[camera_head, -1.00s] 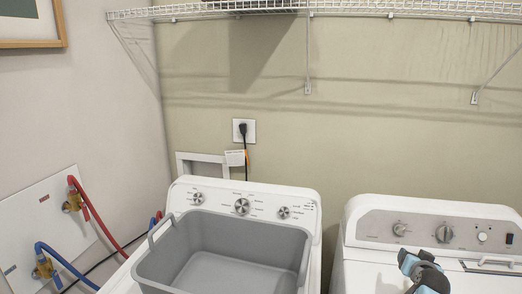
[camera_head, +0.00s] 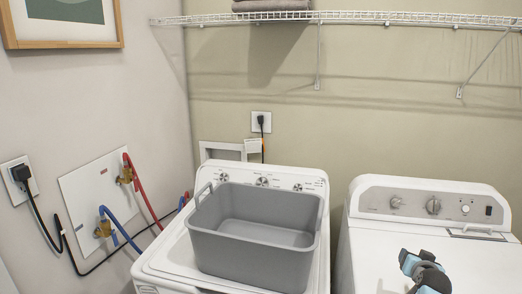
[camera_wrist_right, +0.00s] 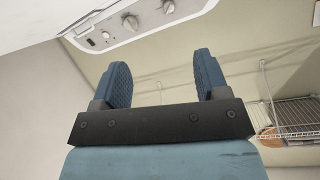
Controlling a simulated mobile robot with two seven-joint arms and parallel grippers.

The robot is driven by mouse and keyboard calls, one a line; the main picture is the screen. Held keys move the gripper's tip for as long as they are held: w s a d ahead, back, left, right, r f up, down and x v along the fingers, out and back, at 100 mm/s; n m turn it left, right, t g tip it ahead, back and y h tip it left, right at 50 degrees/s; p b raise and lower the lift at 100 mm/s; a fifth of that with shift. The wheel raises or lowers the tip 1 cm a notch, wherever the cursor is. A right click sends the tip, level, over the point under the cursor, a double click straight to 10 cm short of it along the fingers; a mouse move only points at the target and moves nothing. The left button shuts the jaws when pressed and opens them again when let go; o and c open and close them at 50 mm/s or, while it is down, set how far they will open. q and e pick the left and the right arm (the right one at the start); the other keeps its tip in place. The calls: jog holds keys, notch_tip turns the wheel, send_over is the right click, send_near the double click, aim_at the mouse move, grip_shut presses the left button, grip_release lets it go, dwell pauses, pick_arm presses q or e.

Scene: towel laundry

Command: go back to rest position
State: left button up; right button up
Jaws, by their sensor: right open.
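My right gripper (camera_wrist_right: 160,80) is open and empty in the right wrist view, with its two blue pads apart. In the head view my right gripper (camera_head: 411,262) shows at the lower right, in front of the lid of the right white machine (camera_head: 470,262). My left gripper is not in view. A grey basket (camera_head: 255,252) stands on top of the left white machine (camera_head: 160,268), and it looks empty.
A wire shelf (camera_head: 350,18) runs along the wall above, with folded grey cloth (camera_head: 272,5) on it. Red and blue hoses (camera_head: 118,228) and a black cord (camera_head: 65,245) hang at the left wall. A narrow gap separates the two machines.

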jog(key=w+r+n+t+y, duration=0.3)
jog(key=w+r+n+t, duration=0.2)
jog(key=w+r+n, duration=0.6)
jog(key=s+a+f+g+y, duration=0.1)
jog(key=s+a+f+g, duration=0.1)
jog(key=s+a+f, duration=0.75)
jog(key=s+a+f+g+y, duration=0.2)
jog(key=s+a+f, duration=0.4)
jog(key=s+f, duration=0.6)
jog(key=s+a+f+g, duration=0.1)
jog(key=s+a+f, duration=0.1)
jog(key=s, duration=0.7)
jog(key=s+a+f+m+g+y, duration=0.1)
jog(key=s+a+f, duration=0.2)
jog(key=s, duration=0.5)
jog(key=s+a+f, duration=0.2)
jog(key=s+a, duration=0.3)
jog(key=s, duration=0.4)
jog(key=shift+s+f+m+g+y+p, duration=0.3)
jog(key=shift+g+p, duration=0.05)
jog(key=shift+g, duration=0.05)
